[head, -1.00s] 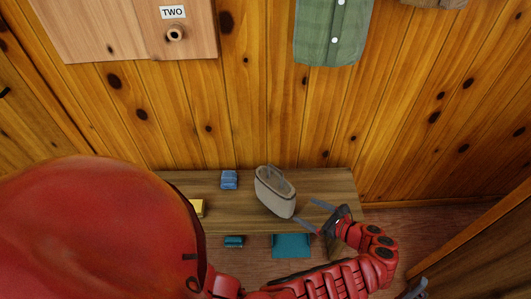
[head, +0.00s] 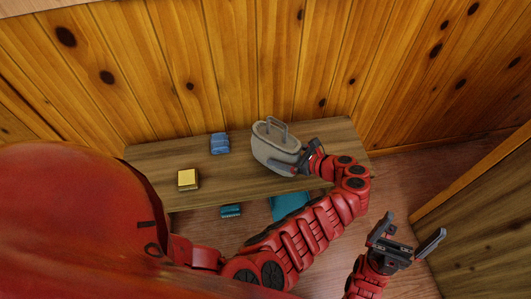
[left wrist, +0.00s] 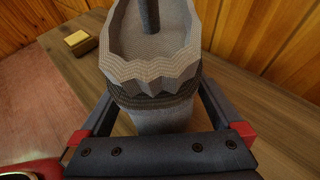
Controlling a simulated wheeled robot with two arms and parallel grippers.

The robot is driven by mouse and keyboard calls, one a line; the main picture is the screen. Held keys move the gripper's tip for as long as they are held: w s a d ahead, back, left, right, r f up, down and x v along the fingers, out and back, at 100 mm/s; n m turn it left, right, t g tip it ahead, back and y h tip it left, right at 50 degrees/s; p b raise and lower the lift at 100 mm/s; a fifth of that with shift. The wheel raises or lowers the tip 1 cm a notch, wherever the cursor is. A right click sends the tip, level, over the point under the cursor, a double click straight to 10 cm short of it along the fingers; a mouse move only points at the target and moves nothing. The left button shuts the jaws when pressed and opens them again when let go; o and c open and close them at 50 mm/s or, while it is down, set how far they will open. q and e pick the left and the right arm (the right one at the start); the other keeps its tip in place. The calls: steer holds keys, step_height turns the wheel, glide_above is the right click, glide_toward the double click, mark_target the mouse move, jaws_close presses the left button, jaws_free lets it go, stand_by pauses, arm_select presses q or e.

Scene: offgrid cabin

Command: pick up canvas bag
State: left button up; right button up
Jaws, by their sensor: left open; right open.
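The canvas bag (head: 271,146) is grey-beige with an upright handle, and stands on the wooden bench (head: 232,181) near its right end. In the left wrist view the bag (left wrist: 150,70) fills the upper middle, its jagged rim and hollow inside showing. My left gripper (head: 303,158) is at the right side of the bag. Its open fingers (left wrist: 157,95) lie on either side of the bag in the wrist view; whether they touch it I cannot tell. My right gripper (head: 414,230) is open and empty, low at the right, away from the bench.
A blue folded item (head: 220,143) and a yellow block (head: 188,179) sit on the bench left of the bag. Teal items (head: 231,211) lie below the bench front. A plank wall (head: 210,60) stands behind; a wooden panel (head: 485,220) is at the right.

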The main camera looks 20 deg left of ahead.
arm_select(q)
steer(key=shift+a, duration=0.15)
steer(key=shift+c, duration=1.4)
steer(key=c, duration=1.2)
steer(key=shift+c, duration=0.4)
steer(key=shift+r, duration=0.1)
